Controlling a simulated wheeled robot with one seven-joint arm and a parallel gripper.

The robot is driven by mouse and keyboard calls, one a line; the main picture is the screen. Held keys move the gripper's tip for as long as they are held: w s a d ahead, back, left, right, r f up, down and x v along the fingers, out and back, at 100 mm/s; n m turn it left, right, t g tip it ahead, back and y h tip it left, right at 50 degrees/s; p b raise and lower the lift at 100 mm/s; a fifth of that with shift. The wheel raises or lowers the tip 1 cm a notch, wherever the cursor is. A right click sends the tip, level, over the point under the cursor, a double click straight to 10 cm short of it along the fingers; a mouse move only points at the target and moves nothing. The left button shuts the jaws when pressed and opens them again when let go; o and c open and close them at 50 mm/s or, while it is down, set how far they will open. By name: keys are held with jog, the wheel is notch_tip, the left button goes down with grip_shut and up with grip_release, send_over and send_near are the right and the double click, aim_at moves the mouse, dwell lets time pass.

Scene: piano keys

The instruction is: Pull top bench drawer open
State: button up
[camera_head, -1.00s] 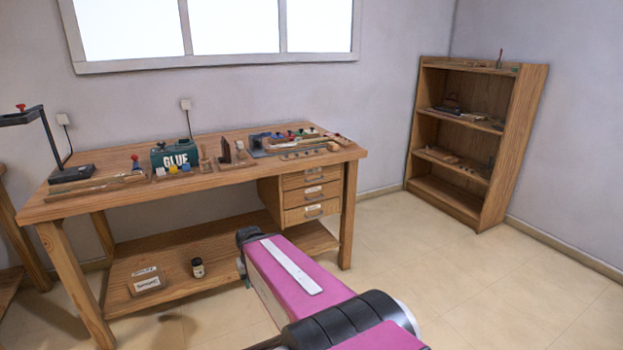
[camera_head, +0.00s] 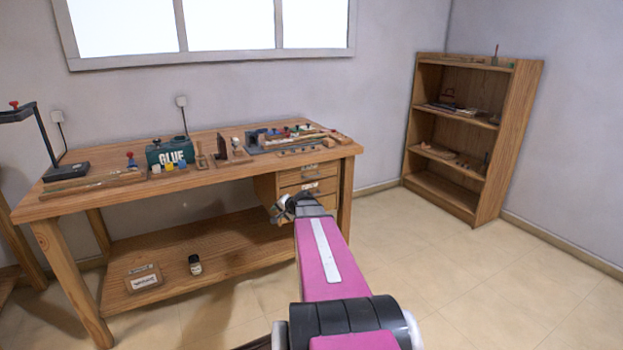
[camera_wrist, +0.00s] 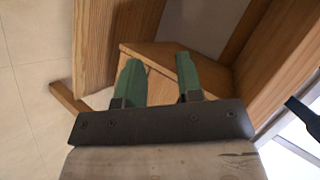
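The wooden workbench (camera_head: 100,196) holds a stack of drawers under its right end. The top drawer (camera_head: 296,179) is at the top of this stack, just under the bench top, and looks shut. My gripper (camera_head: 279,210) is in front of the lower left of the drawer stack, below the top drawer, and my arm hides part of the lower drawers. In the wrist view, my gripper (camera_wrist: 158,82) shows two green fingers standing apart with nothing held between them. A wooden box-like part (camera_wrist: 150,56) lies beyond the fingers; I cannot tell which drawer it belongs to.
The bench's right leg (camera_head: 346,200) stands right of the drawers. A lower shelf (camera_head: 215,255) carries a small jar (camera_head: 195,265) and a labelled box (camera_head: 144,278). A green glue box (camera_head: 168,150) and tools sit on top. A bookshelf (camera_head: 489,165) stands right; floor between is clear.

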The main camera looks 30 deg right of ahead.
jog(key=w+d+r+m+t+h, duration=0.2)
jog(key=d+m, duration=0.1)
jog(key=d, duration=0.5)
jog(key=w+d+r+m+t+h, duration=0.1)
jog(key=d+r+m+t, duration=0.1)
jog(key=d, duration=0.6)
jog(key=w+d+r+m+t+h, duration=0.1)
jog(key=w+d+r+m+h, duration=0.15)
jog(key=d, duration=0.45)
jog(key=shift+m+y, duration=0.35)
jog(key=x, duration=0.9)
jog(key=shift+w+d, duration=0.15)
jog(key=shift+w, duration=0.25)
grip_shut()
